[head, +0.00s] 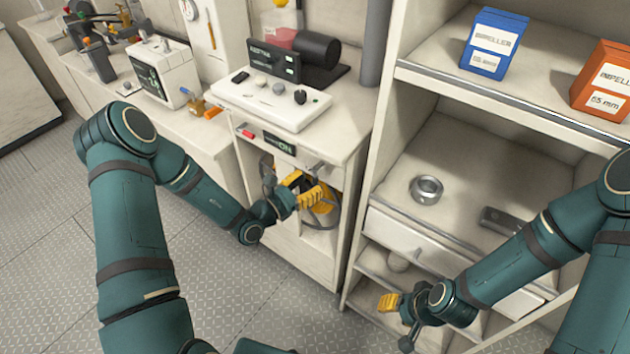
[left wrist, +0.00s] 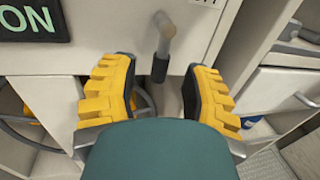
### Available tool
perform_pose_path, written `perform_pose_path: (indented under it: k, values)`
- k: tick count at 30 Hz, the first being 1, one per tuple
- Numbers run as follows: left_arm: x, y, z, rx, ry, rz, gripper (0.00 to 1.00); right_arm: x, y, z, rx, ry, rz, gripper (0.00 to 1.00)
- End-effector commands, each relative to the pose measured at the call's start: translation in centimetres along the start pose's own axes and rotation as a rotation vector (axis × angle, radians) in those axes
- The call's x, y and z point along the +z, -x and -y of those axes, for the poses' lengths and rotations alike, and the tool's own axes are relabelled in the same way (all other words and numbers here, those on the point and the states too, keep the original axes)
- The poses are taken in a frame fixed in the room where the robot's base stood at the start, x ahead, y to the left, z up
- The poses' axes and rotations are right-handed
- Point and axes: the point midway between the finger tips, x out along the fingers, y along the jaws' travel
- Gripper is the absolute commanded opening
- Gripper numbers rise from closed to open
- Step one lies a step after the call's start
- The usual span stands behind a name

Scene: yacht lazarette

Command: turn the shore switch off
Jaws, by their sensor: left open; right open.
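The shore switch is a grey lever with a black grip (left wrist: 165,45) on a pale cabinet front. In the left wrist view its black end hangs down between my left gripper's fingers (left wrist: 158,88). A dark panel with lit green "ON" letters (left wrist: 32,20) is at upper left there, and it also shows in the head view (head: 280,144). My left gripper (head: 305,188) is open in front of the cabinet, with one yellow finger on each side of the lever. Whether it touches the lever cannot be told. My right gripper (head: 388,302) is open and empty by the low shelves at right.
A white console with knobs (head: 270,100) stands on the counter above the switch. Below the panel is an open compartment with hoses (head: 325,212). At right, shelves hold a blue box (head: 493,43), an orange box (head: 605,82) and a metal ring (head: 426,189). Floor at left is clear.

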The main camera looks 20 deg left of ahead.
Motion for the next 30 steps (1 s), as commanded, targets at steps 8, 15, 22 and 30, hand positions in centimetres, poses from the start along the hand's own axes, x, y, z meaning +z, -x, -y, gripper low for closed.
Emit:
perform_pose_path:
  k: [8,15,22,30]
  values:
    - [0.0,-2.4,0.0,-0.001,-0.001,0.000,0.47,-0.1,-0.4,-0.1,0.000,0.000,-0.002,0.47]
    - [0.0,-2.6,0.0,-0.001,0.000,0.000,0.47,-0.1,-0.4,-0.1,0.000,0.000,-0.003,0.47]
    - [0.0,-2.6,0.0,-0.001,0.000,0.000,0.00,-0.1,-0.4,-0.1,0.000,0.000,-0.003,0.47]
    - [0.0,-2.6,0.0,-0.001,0.007,0.001,0.00,-0.1,-0.3,-0.1,0.000,0.000,-0.002,0.47]
